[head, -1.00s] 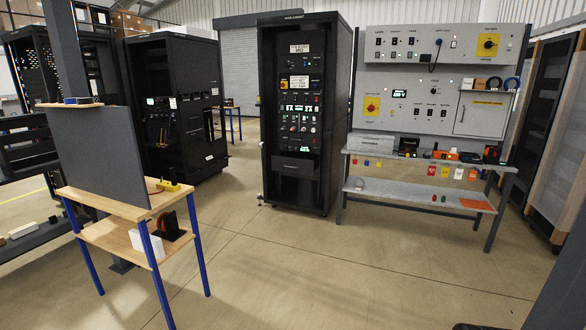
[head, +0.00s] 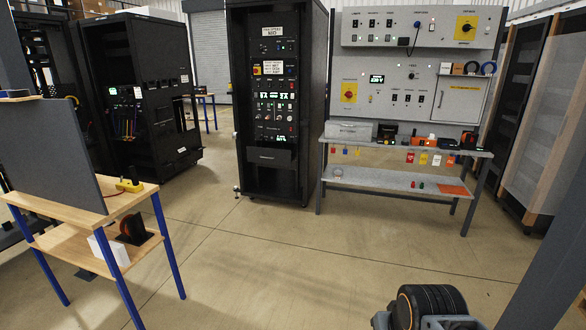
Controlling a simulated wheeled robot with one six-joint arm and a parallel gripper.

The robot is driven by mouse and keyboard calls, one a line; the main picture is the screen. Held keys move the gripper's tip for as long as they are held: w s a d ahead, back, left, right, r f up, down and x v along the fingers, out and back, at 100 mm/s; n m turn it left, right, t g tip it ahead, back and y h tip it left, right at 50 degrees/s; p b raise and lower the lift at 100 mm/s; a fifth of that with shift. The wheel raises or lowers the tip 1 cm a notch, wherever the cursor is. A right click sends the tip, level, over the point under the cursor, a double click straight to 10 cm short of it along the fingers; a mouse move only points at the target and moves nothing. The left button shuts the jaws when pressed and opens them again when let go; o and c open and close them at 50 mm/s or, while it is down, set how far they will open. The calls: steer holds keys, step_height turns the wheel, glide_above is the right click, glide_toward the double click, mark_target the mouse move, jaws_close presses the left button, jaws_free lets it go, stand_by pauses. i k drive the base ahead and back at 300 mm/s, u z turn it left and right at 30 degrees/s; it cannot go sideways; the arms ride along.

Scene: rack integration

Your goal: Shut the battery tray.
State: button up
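The middle black rack cabinet (head: 277,110) stands ahead with its front open. Its panels carry switches, green displays and white labels. Low in its panel stack is a black drawer front (head: 269,157) with a small pale handle. It seems to stick out a little from the panels above. I cannot read a label on it, so I cannot tell whether it is the battery tray. Below it the cabinet is dark and looks empty. A part of my arm shows at the bottom right; my gripper's fingers are not in view.
A grey bench (head: 400,180) with a control panel (head: 420,70) stands right of the cabinet. A wooden table (head: 140,198) with blue legs is at the left. A grey post (head: 555,230) rises at the right. The floor (head: 270,255) between is clear.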

mark_target(275, 156)
steer(key=u, duration=0.55)
steer(key=i, duration=2.4)
steer(key=u, duration=0.45)
steer(key=i, duration=3)
steer(key=z, duration=0.5)
steer(key=i, duration=0.65)
steer(key=z, duration=0.05)
